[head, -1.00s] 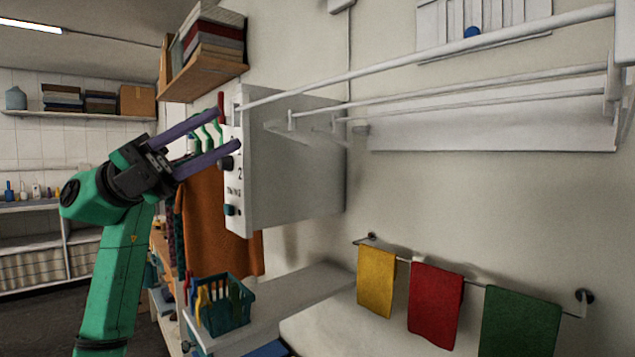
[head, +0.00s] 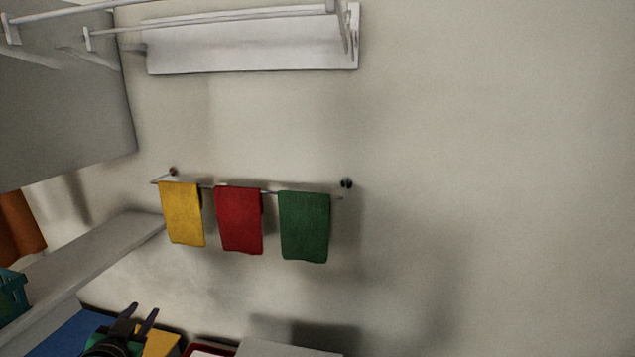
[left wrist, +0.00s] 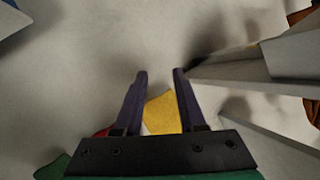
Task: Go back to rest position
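My left gripper (head: 140,312) is low in the head view, at the lower left, pointing up. Its two dark purple fingers also show in the left wrist view (left wrist: 160,75). They are apart, with nothing between their tips. A yellow towel (left wrist: 160,112) shows in the background between the fingers. My right gripper is in neither view.
Yellow (head: 182,213), red (head: 239,220) and green (head: 304,227) towels hang on a wall rail. A white rack (head: 250,45) is above them. A grey cabinet (head: 60,110) and a ledge (head: 90,255) are at left. The wall at right is bare.

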